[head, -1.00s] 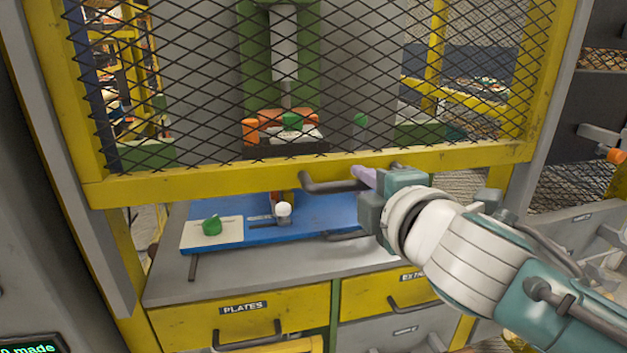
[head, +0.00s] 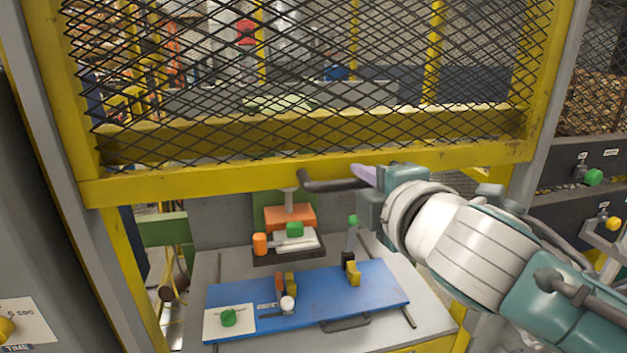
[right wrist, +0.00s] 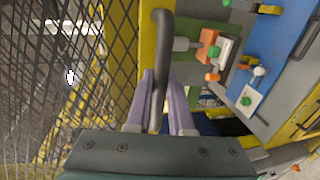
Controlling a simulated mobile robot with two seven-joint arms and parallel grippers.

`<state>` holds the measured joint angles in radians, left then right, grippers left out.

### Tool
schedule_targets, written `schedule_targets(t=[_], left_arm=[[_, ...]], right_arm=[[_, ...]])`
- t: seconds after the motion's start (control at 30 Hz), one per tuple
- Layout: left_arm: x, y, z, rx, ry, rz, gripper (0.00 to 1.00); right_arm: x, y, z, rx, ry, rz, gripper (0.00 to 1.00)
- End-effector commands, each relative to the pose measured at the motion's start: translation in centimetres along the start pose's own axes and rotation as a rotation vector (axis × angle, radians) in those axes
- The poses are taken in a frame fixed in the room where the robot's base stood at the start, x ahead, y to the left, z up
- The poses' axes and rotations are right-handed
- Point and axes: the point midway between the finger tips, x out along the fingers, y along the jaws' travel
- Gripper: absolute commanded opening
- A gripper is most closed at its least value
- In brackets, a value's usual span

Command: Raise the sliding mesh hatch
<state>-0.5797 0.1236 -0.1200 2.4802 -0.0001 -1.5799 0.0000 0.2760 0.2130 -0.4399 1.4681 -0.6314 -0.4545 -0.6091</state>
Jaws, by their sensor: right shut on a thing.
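The sliding mesh hatch (head: 140,190) is a yellow frame with black diamond mesh. Its lower bar runs across the head view, with an open gap below it above the work table. A dark bar handle (head: 325,184) sticks out from the lower bar. My right gripper (head: 365,178) is shut on the handle's right part. In the right wrist view the two purple fingers (right wrist: 160,105) close around the dark handle (right wrist: 161,60). My left gripper is not in view.
Below the hatch, a blue board (head: 330,300) lies on the grey table (head: 232,262) with a white card, green knob and small blocks. An orange and green fixture (head: 288,217) stands behind. Grey panels with knobs (head: 592,177) are at the right.

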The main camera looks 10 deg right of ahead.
Motion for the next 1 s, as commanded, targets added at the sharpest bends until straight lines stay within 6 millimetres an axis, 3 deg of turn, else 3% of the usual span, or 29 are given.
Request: schedule_targets(t=[0.1,0.5,0.53,0.77,1.0], left_arm=[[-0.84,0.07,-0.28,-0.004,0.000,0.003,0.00],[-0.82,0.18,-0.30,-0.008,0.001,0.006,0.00],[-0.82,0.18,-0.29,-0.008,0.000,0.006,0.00],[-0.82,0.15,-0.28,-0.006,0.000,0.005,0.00],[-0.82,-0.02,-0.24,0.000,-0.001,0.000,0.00]], right_arm=[[-0.18,0.96,-0.03,-0.001,0.001,0.002,0.00],[-0.18,0.91,-0.02,-0.001,0.001,0.000,0.00],[-0.19,0.90,-0.02,0.000,0.001,0.000,0.22],[-0.19,0.87,0.00,0.000,0.000,-0.001,0.48],[-0.20,0.87,0.00,0.000,0.000,-0.001,0.49]])
